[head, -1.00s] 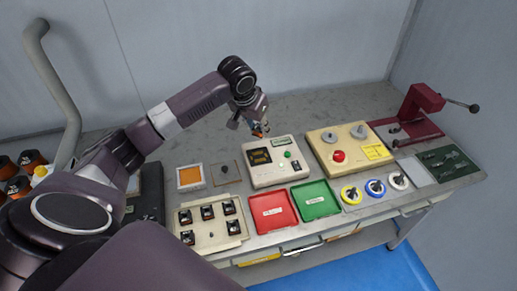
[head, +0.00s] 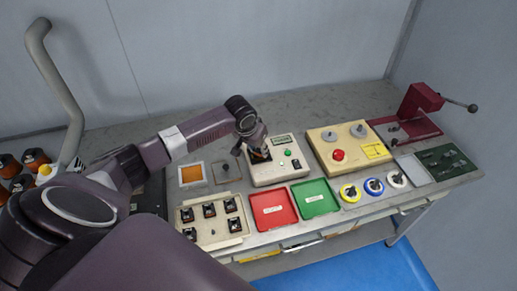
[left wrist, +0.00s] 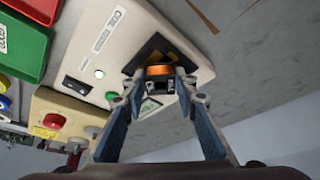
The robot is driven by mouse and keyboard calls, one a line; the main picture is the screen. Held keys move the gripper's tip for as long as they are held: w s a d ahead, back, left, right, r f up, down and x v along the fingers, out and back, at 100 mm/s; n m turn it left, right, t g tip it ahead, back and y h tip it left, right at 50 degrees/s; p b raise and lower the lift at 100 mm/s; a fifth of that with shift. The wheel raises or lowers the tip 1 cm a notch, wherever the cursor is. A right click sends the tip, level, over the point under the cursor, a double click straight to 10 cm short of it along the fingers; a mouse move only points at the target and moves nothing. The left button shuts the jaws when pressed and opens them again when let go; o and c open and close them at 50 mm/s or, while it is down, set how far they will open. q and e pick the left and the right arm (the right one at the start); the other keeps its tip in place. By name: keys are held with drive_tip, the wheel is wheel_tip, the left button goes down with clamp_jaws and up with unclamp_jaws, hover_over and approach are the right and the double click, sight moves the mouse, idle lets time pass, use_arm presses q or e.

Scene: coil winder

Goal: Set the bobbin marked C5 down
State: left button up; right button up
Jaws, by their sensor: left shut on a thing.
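My left gripper (head: 257,149) is over the left part of the cream tester box (head: 265,177). It is shut on a bobbin (left wrist: 160,71) with a copper-orange winding and dark ends, held between the two fingertips. A dark tag shows on it, but I cannot read the mark. In the left wrist view the bobbin is at the black pad (left wrist: 143,53) with yellow marks on the tester; I cannot tell for sure if it touches. In the head view the gripper hides most of the bobbin and pad. My right gripper is not in view.
A cream tray (head: 236,237) with several bobbins, a red tray (head: 274,220) and a green tray (head: 316,211) lie in front of the tester. A larger cream box (head: 325,165) with a red knob stands to its right. Bare bench lies behind the tester.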

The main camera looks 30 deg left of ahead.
use_arm(q)
drive_tip(key=shift+f, duration=0.1)
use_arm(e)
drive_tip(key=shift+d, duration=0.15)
use_arm(q)
drive_tip(key=o, duration=1.1)
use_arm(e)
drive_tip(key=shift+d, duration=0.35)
use_arm(q)
drive_tip(key=shift+o, duration=0.2)
drive_tip(key=b+v, duration=0.1)
drive_tip(key=v, duration=1.1)
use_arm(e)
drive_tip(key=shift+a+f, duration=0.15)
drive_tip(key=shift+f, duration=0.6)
